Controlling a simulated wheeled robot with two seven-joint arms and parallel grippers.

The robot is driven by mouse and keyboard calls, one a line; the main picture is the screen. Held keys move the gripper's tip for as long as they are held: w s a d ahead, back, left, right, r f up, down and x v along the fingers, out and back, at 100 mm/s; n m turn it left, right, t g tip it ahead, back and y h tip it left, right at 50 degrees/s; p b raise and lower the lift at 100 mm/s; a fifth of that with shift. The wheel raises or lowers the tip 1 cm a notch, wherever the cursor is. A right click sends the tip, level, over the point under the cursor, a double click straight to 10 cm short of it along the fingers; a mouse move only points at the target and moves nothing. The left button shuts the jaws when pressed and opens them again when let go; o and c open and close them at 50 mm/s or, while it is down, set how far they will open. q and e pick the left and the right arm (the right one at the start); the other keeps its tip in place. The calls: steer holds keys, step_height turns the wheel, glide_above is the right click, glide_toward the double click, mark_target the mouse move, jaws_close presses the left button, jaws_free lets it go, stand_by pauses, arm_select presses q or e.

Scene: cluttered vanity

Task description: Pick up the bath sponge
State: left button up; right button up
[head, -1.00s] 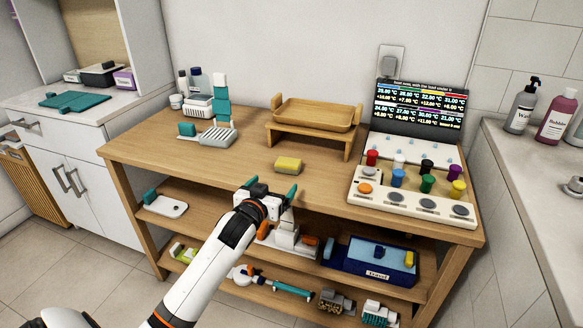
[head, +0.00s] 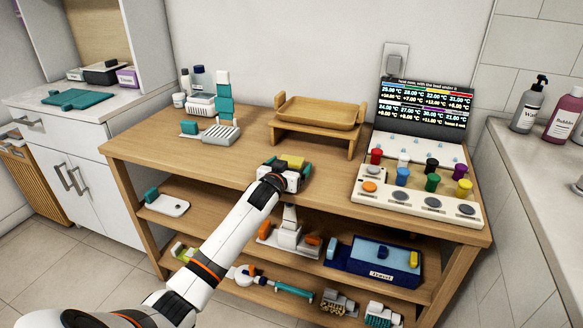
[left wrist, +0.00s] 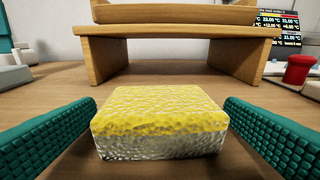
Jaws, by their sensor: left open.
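The bath sponge (left wrist: 160,120) is a yellow block with a pale grey lower layer, lying flat on the wooden table. In the head view the sponge (head: 293,161) is partly hidden by my left gripper (head: 290,170). In the left wrist view the two teal ridged fingers of my left gripper (left wrist: 160,135) are open, one on each side of the sponge. A gap shows between each finger and the sponge, so it is not gripped. My right gripper is not in view.
A wooden stand (head: 312,136) with a tray (head: 318,112) is behind the sponge. A panel with coloured knobs (head: 415,190) is to the right. A grey slotted dish (head: 220,135) and a teal block stack (head: 225,100) are to the left. Table around the sponge is clear.

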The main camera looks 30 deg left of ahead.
arm_select(q)
steer(key=shift+c, duration=0.2)
steer(key=c, duration=1)
